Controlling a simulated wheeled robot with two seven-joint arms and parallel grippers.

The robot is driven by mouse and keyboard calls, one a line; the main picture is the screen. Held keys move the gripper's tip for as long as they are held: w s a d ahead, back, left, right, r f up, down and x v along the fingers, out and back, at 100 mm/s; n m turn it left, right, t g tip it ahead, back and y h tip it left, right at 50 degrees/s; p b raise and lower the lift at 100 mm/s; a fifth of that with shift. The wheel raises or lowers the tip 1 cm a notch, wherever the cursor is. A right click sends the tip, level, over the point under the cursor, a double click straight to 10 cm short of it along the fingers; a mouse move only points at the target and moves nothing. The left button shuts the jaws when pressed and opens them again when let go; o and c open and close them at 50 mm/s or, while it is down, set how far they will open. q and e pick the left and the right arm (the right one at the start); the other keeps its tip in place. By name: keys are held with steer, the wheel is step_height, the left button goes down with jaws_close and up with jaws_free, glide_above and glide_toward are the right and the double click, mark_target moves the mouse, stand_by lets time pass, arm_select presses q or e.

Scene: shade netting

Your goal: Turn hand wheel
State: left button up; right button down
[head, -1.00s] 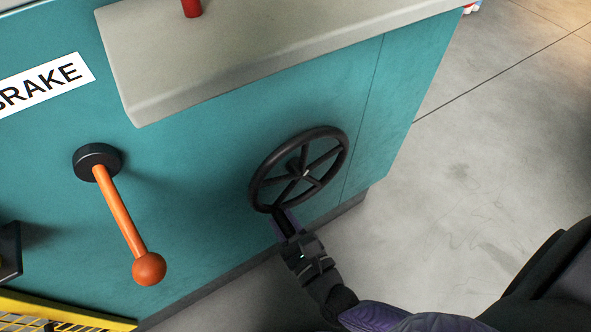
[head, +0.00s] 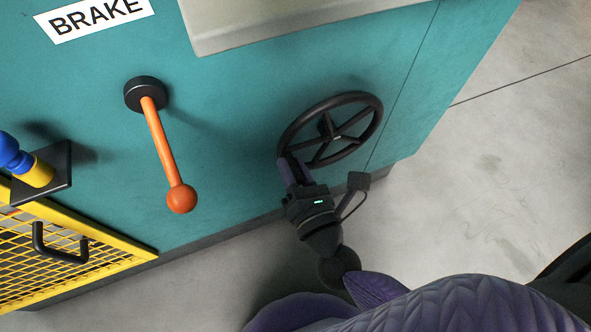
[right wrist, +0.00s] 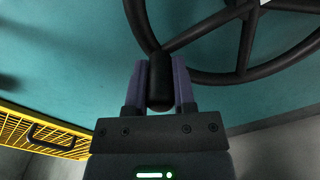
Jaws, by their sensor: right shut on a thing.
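The black hand wheel (head: 372,103) is mounted on the teal machine's front, with spokes and a hub. In the right wrist view the wheel (right wrist: 268,68) fills the upper right, and a short black handle (right wrist: 160,82) stands out from its rim toward me. My right gripper (head: 290,166) is at the lower left of the wheel. Its two purple fingers (right wrist: 160,86) are shut on the handle, one on each side. My left gripper is not in view.
An orange lever with a ball end (head: 181,198) hangs left of the wheel, under the BRAKE label (head: 95,17). A yellow mesh guard (head: 110,257) with a black handle is at the lower left. A grey ledge (head: 260,22) juts out above. Open concrete floor lies right.

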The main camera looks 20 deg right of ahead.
steer(key=shift+d+r+m, duration=0.2)
steer(key=shift+r+m, duration=0.85)
steer(key=shift+m, duration=0.35)
steer(key=shift+c, duration=2.3)
jaws_free()
steer(key=s+p, duration=0.1)
steer(key=s, duration=0.9)
steer(key=shift+d, duration=0.2)
